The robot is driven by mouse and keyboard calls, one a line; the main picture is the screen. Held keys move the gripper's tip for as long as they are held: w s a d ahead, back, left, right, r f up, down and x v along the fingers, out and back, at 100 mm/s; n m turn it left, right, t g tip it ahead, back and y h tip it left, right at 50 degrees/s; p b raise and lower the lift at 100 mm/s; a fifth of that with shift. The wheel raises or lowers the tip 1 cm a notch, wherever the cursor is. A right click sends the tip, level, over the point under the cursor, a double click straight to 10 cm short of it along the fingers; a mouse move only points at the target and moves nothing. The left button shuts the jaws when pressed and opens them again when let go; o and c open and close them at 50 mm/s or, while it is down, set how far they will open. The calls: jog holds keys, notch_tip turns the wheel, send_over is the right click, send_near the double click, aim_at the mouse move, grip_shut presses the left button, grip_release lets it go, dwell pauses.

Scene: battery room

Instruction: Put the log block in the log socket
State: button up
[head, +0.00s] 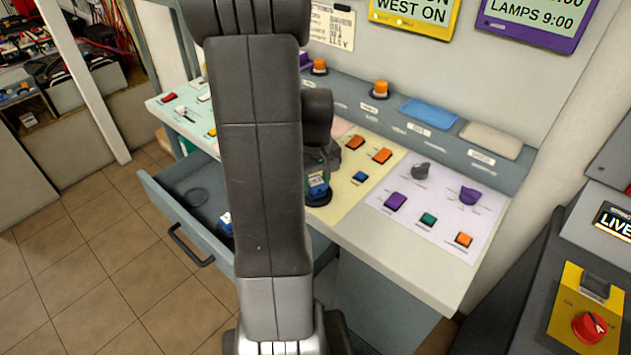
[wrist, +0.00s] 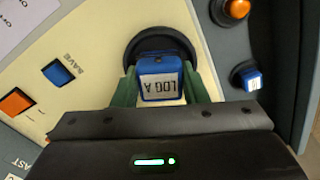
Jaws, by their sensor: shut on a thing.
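The blue log block (wrist: 161,80), with a white label reading LOG A, is between the green fingers of my gripper (wrist: 162,92) in the wrist view. My gripper is shut on it. A black round socket (wrist: 158,40) shows just behind the block, and the block overlaps its rim. In the head view the block (head: 317,186) is at the black socket (head: 319,198) on the pale yellow panel, partly hidden by my arm. I cannot tell how deep the block sits in the socket. No label on the socket is readable.
An open drawer (head: 160,203) on the left holds another blue-and-white block (head: 225,222) and a dark ring (head: 196,197). Buttons and knobs surround the socket, including a blue button (head: 360,177) and orange button (head: 382,156). A raised ledge (head: 437,136) runs behind.

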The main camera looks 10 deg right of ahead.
aim_at(316, 182)
jog(key=shift+f, duration=0.1)
jog(key=o, duration=1)
jog(key=shift+c, duration=0.2)
notch_tip(316, 182, up, 12)
